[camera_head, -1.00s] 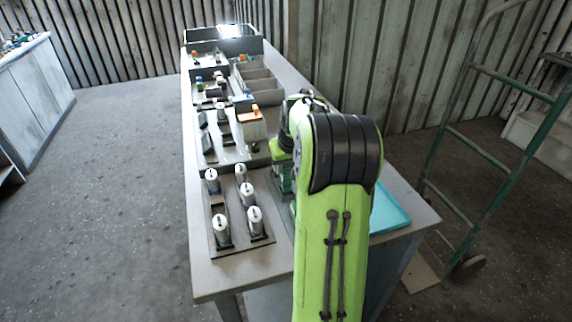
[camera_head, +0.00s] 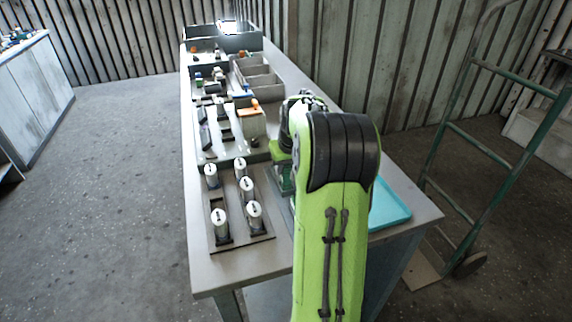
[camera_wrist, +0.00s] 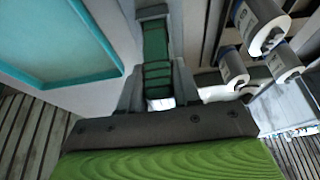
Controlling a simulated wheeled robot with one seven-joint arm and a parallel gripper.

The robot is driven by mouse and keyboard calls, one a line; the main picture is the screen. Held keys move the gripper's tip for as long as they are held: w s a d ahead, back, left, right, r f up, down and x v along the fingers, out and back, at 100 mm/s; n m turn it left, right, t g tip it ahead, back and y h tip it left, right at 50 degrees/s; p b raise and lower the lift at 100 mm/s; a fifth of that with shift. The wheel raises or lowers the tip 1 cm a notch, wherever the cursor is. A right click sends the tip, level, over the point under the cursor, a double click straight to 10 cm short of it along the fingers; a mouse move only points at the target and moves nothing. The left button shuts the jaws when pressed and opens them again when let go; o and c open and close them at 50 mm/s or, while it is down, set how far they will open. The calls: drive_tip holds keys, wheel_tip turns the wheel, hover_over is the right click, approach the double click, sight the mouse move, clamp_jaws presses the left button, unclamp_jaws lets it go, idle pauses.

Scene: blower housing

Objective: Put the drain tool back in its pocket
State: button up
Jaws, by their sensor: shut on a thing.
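My gripper (camera_wrist: 158,92) is shut on a dark green ribbed piece (camera_wrist: 157,58), which appears to be the drain tool. The piece stands between the two grey fingers in the wrist view, and its far end reaches toward the top of the picture. In the head view my arm hides most of the gripper; a bit of dark green (camera_head: 285,178) shows beside the arm, low over the bench. I cannot make out which pocket belongs to the tool, nor whether the tool touches the bench.
A rack (camera_head: 262,239) with several white-capped cylinders (camera_head: 221,220) stands left of my arm; cylinders also show at right in the wrist view (camera_wrist: 233,68). A teal tray (camera_head: 392,208) lies right of my arm. Grey bins (camera_head: 262,82) and small parts line the bench's far end.

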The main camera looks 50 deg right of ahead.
drive_tip(key=shift+f, duration=0.2)
drive_tip(key=o, duration=0.9)
drive_tip(key=shift+o, duration=0.2)
drive_tip(key=p+v, duration=0.4)
drive_tip(key=v, duration=1.1)
drive_tip(key=shift+s+r, duration=0.15)
drive_tip(key=shift+r, duration=0.25)
